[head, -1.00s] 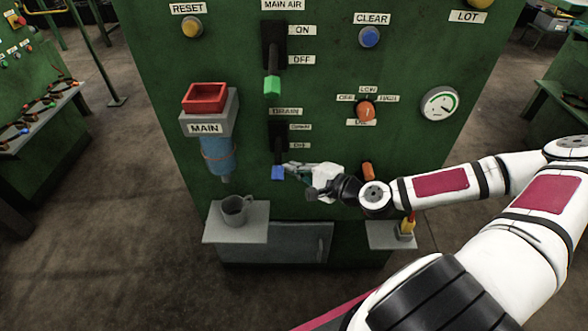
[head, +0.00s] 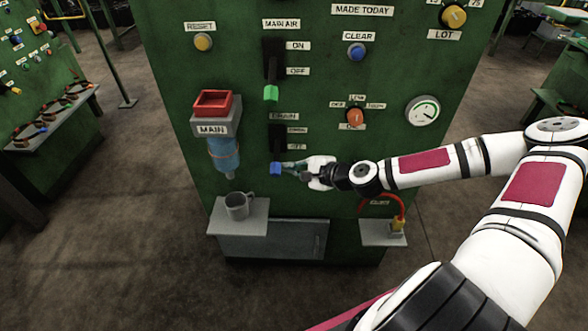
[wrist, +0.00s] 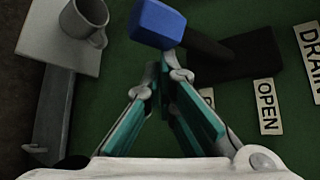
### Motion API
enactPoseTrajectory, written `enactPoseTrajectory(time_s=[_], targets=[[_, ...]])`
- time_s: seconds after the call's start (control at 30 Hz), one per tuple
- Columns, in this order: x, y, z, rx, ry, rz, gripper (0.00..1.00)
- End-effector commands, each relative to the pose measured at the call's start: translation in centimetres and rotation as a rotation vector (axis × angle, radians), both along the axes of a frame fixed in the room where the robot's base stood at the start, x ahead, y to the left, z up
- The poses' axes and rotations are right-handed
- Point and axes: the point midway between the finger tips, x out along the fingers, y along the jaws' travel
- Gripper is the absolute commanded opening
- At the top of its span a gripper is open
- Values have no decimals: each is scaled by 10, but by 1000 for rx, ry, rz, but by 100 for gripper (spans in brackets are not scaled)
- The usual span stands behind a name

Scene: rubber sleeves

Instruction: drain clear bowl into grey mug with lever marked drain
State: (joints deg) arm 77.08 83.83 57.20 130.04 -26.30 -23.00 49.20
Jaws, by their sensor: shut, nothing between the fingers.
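My gripper (head: 289,168) is shut and empty, just right of the knob. In the wrist view its fingertips (wrist: 166,72) lie close below the knob; contact is unclear.
The green panel carries the main air lever (head: 271,93) above, a red selector knob (head: 355,117) and a gauge (head: 422,110) to the right. The mug's grey shelf (head: 262,210) juts out. A right shelf (head: 378,238) holds a yellow fitting with a red hose.

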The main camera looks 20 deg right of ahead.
Motion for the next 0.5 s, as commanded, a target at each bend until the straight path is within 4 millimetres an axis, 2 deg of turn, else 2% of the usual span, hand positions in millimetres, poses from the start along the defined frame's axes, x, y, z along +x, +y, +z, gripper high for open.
enactPoseTrajectory(time_s=[0.03,0.5], targets=[[-1,2,10,12,29,6,0],[-8,6,40,189,427,5,0]])
